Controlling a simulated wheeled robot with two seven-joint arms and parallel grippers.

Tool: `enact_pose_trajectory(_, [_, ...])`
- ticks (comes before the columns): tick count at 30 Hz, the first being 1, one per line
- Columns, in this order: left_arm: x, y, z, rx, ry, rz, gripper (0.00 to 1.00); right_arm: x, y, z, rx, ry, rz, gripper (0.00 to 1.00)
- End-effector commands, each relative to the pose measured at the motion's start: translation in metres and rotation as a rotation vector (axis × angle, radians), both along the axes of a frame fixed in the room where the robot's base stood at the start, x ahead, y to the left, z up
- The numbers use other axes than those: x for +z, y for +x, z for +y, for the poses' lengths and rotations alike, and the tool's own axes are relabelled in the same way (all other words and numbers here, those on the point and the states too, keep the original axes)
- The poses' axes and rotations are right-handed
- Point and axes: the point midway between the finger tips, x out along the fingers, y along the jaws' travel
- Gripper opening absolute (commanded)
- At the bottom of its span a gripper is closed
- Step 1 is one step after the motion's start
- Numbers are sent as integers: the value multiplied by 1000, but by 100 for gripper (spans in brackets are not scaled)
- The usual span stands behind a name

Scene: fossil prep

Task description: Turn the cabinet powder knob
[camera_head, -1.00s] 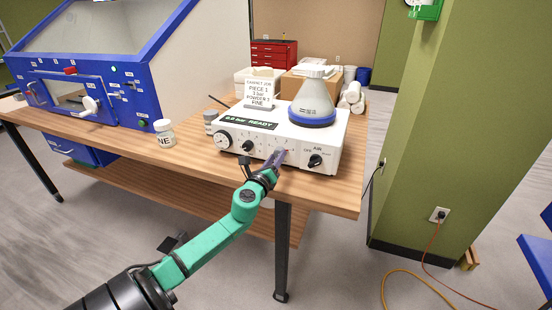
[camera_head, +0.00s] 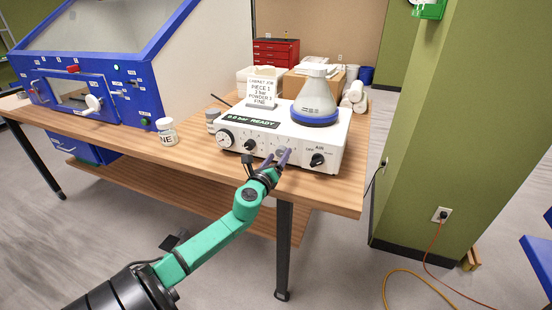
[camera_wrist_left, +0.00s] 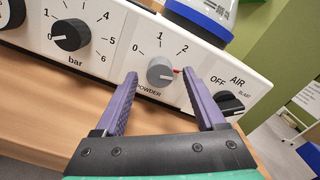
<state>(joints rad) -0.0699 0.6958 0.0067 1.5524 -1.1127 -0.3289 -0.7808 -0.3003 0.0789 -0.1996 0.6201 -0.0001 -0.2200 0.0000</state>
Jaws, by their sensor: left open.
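The grey powder knob (camera_wrist_left: 160,72) sits on the sloping white front panel of the control unit, above the word POWDER. Its scale shows 0, 1 and 2, and a red mark is at its right side. In the head view the knob (camera_head: 281,153) is partly covered by the gripper. My left gripper (camera_wrist_left: 160,76) is open, with one purple finger on each side of the knob; I cannot tell whether they touch it. In the head view my left gripper (camera_head: 278,158) is at the unit's front. My right gripper is out of view.
The black bar knob (camera_wrist_left: 70,35) and black AIR knob (camera_wrist_left: 229,103) flank the powder knob. A job sign (camera_head: 263,91) and a blue-collared flask (camera_head: 315,100) stand on the control unit (camera_head: 330,134). A jar (camera_head: 167,133) and blue cabinet (camera_head: 110,80) are left on the wooden table (camera_head: 345,188).

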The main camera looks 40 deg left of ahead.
Motion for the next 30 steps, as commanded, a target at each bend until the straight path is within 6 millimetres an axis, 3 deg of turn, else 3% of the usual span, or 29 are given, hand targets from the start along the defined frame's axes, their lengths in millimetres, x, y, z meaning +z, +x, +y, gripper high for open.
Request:
enact_pose_trajectory(5, [-2,-15,-5,0,0,2,72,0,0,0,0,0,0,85])
enact_pose_trajectory(15, [-5,-94,-33,0,-5,5,72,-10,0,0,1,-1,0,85])
enact_pose_trajectory(21, [-3,-131,-45,1,-3,1,72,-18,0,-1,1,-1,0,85])
enact_pose_trajectory(30, [0,-137,-47,1,1,0,72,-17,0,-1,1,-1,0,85])
